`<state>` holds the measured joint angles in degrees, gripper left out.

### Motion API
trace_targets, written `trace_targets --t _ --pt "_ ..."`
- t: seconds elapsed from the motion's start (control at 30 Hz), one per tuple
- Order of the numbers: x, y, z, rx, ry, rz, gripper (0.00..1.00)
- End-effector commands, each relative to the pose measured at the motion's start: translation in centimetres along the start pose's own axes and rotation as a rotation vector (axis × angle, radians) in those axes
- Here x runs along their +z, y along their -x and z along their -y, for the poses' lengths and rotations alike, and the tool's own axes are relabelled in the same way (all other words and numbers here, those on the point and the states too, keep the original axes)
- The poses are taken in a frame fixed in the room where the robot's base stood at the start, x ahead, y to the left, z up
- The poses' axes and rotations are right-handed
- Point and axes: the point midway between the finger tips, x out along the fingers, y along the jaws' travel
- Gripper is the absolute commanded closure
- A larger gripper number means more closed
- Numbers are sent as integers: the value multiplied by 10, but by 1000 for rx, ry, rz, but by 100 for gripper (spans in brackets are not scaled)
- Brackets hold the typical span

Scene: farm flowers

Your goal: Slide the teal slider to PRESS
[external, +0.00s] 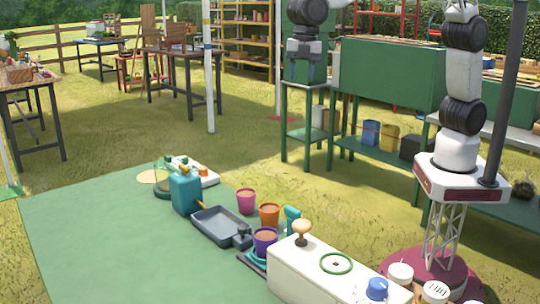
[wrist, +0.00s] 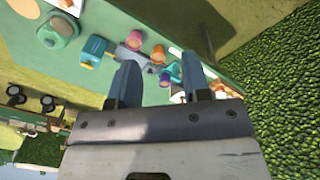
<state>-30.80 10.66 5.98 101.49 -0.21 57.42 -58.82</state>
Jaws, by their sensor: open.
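In the external view, a small white unit (external: 205,177) lies at the far end of the green mat. It carries an orange part (external: 203,172) and a small teal piece (external: 183,160), which may be the teal slider. I cannot read a PRESS label or tell the slider's position. Only part of a white object (wrist: 68,5) shows at that view's top edge.
A teal jug (external: 186,193), a grey tray (external: 218,224), pink (external: 246,200), orange (external: 269,214) and purple (external: 265,241) pots stand along the mat (external: 120,245). A white box (external: 325,275) with knobs stands in front. The mat's left side is clear. Green shelving (external: 390,75) stands behind.

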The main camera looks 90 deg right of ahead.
Motion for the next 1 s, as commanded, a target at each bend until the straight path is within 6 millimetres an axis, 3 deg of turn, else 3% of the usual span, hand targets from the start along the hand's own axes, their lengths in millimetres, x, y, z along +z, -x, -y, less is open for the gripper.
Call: trace_targets --t 0.03,0.47,0.8,1.0 --pt "-17 -8 -4 -5 37 2 56" --pt "-149 -75 -22 -39 367 8 56" --pt "-255 -138 -15 -64 626 9 56" --pt "-300 -167 -6 -75 739 9 56"
